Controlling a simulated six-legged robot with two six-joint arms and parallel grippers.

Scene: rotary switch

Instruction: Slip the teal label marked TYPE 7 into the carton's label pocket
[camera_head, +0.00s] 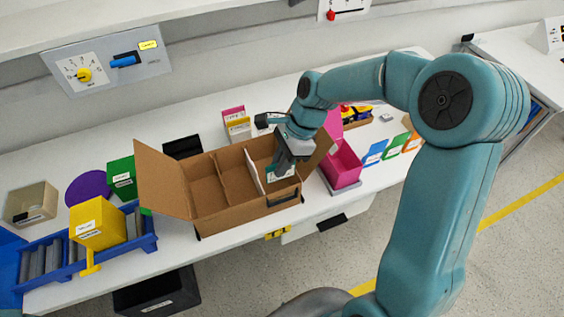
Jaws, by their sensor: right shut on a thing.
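The open brown carton (222,213) stands on the white table with its flaps folded out and a divider inside. A dark slot-like frame (284,198) shows on its front wall at the right; I cannot tell surely that it is the label pocket. My right gripper (281,172) points down over the carton's right compartment, just behind that frame. It is shut on a small teal and white piece (289,173), which looks like the label. Its print is too small to read, and the fingers partly hide it. My left gripper is not in view.
A magenta bin (342,168) stands close to the carton's right, with blue, green and orange cards beyond. At left are a blue roller rack (140,243) with a yellow box (97,224), a green box (122,178) and a beige bin (32,204). A wall panel (107,68) hangs behind.

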